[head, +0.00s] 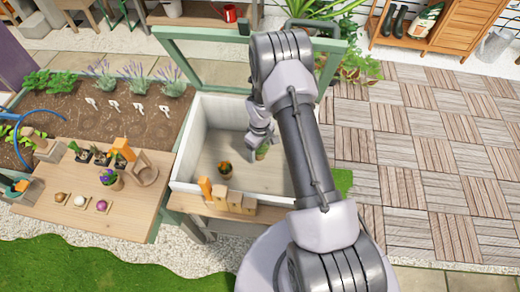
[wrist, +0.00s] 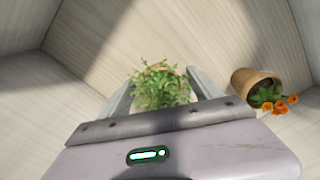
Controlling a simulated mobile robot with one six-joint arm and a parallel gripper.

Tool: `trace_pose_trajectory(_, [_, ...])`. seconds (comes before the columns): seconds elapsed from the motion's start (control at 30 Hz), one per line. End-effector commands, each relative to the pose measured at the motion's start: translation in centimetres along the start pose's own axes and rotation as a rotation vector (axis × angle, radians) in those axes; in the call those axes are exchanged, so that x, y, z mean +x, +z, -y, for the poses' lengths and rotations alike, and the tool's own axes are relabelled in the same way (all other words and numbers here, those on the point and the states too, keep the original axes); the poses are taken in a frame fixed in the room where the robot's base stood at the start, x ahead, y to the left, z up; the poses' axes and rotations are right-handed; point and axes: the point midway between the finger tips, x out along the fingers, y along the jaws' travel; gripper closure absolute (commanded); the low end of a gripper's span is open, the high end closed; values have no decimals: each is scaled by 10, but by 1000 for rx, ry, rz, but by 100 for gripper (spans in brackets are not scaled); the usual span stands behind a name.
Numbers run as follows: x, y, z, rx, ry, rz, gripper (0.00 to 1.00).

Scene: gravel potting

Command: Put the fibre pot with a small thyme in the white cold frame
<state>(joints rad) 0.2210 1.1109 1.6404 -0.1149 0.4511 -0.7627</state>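The small thyme (wrist: 160,88) shows as a green leafy clump between my gripper's fingers in the wrist view. A bit of brownish pot rim shows behind its leaves; most of the pot is hidden. My gripper (head: 257,143) reaches down inside the white cold frame (head: 186,150), right of its middle, and appears shut on the pot. The thyme also shows just below the fingers in the head view (head: 262,154). In the wrist view the fingers (wrist: 162,85) flank the plant. I cannot tell whether the pot touches the frame's floor.
The frame's green lid (head: 205,60) is open. A wooden table (head: 115,205) with small plants stands left.

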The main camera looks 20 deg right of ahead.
Motion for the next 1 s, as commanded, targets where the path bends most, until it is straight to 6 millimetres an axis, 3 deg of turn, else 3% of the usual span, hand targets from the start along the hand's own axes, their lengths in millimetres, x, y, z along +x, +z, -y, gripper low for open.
trace_pose_trajectory(0.23, [-4,0,0,0,0,0,27])
trace_pose_trajectory(0.5, [-62,0,0,0,1,-1,27])
trace_pose_trajectory(0.6, [-75,0,0,1,0,0,27])
trace_pose_trajectory(1.0, [-79,0,0,0,0,0,27])
